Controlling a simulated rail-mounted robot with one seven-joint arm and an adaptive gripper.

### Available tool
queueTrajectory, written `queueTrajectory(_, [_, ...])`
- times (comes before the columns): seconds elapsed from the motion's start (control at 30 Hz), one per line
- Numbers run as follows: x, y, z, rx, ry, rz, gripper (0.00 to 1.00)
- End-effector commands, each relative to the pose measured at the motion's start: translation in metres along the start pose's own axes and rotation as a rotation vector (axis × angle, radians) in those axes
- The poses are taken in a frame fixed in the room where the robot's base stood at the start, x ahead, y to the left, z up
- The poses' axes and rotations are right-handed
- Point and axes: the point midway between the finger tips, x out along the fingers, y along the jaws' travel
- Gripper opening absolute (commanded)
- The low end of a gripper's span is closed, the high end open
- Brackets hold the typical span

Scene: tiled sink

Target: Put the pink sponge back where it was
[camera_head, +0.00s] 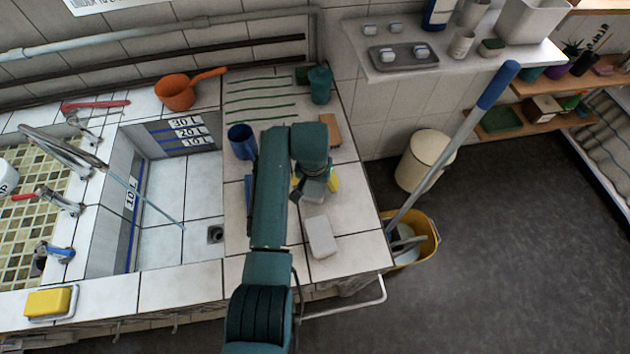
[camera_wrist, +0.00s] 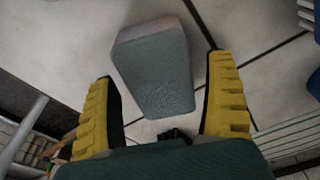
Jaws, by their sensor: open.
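A pale block with a faint pink tint, which looks like the pink sponge (camera_head: 321,237), lies on the white tiled counter right of the basin. In the wrist view the block (camera_wrist: 155,75) looks grey with a pinkish edge and lies in front of my gripper, between the lines of the two fingers. My gripper (camera_head: 315,184) is over the counter, just behind the block in the head view. Its yellow fingers (camera_wrist: 163,72) are spread apart with nothing held. My arm hides part of the counter.
A brown block (camera_head: 331,131), a blue cup (camera_head: 242,141) and a green cup (camera_head: 320,85) stand behind on the counter. The basin (camera_head: 180,190) is left. A yellow sponge (camera_head: 48,301) sits front left. A yellow bucket (camera_head: 428,237) with a blue-handled pole stands beyond the right edge.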

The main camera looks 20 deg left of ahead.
Motion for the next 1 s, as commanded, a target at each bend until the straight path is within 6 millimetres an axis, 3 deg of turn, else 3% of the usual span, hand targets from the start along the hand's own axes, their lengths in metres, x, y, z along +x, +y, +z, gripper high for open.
queueTrajectory(0.17, [-0.013,0.0,-0.002,0.0,0.003,0.0,0.86])
queueTrajectory(0.6, [-0.111,0.0,-0.001,0.0,0.002,0.0,0.86])
queueTrajectory(0.73, [-0.121,0.0,-0.001,0.0,0.0,0.0,0.86])
queueTrajectory(1.0, [-0.124,0.003,-0.004,0.005,0.025,-0.003,0.86])
